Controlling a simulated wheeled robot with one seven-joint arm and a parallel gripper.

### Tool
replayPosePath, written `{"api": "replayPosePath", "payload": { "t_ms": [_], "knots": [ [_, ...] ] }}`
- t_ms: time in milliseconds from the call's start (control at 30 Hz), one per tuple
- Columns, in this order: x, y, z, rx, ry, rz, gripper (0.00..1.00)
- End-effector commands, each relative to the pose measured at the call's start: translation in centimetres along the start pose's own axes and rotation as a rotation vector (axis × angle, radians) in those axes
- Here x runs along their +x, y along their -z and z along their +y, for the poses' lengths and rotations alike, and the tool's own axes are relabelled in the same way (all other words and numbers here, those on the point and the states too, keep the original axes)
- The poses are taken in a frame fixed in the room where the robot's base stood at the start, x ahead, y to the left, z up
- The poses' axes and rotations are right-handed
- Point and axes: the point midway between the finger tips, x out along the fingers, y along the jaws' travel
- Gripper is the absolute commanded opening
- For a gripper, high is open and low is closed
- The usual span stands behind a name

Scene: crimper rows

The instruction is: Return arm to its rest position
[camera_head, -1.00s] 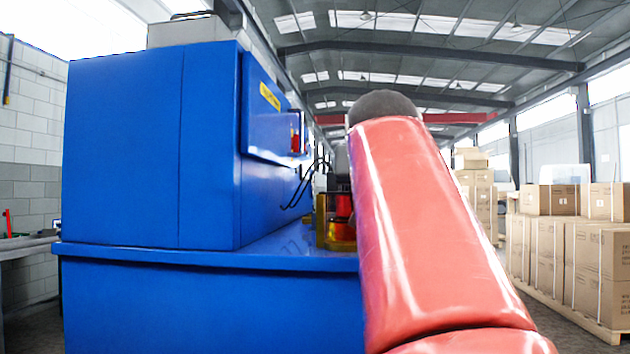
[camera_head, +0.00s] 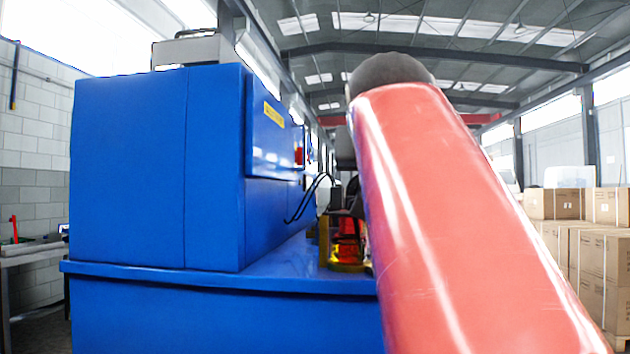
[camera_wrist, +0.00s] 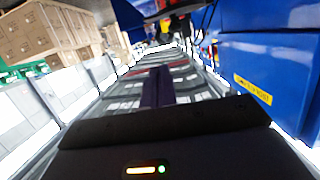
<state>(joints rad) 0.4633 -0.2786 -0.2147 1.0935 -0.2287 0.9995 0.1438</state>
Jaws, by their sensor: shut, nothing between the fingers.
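My gripper (camera_wrist: 157,87) shows in the wrist view as two dark fingers side by side, shut with nothing between them. The dark gripper body with a small lit strip fills the bottom of that view. In the head view my red arm link rises from the lower right to a dark rounded joint near the top middle. My gripper is hidden from the head view.
A large blue machine (camera_head: 215,170) stands close on the left, its ledge (camera_head: 215,279) reaching my arm in the picture. It also shows in the wrist view (camera_wrist: 262,75). Stacked cartons (camera_head: 603,262) stand at the right. A grey bench (camera_head: 32,250) is at far left.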

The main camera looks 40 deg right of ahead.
Motion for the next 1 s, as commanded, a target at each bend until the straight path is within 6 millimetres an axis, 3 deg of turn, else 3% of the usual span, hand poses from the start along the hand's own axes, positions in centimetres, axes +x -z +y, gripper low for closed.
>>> {"api": "replayPosePath", "payload": {
  "t_ms": [100, 300, 533, 633, 767, 867, 1000],
  "knots": [
    [-2.2, 0.0, 0.0, 0.0, 0.0, 0.003, 0.0],
    [-4.1, 0.0, 0.0, 0.001, 0.0, 0.0, 0.0],
    [-4.3, -0.1, -0.1, 0.0, 0.001, -0.003, 0.0],
    [-3.8, -1.3, -1.0, -0.014, 0.027, -0.029, 0.0],
    [-2.3, -6.2, -4.3, -0.065, 0.125, -0.127, 0.0],
    [-1.5, -12.5, -8.0, -0.131, 0.234, -0.236, 0.0],
    [-1.9, -22.3, -12.5, -0.232, 0.377, -0.385, 0.0]
  ]
}}
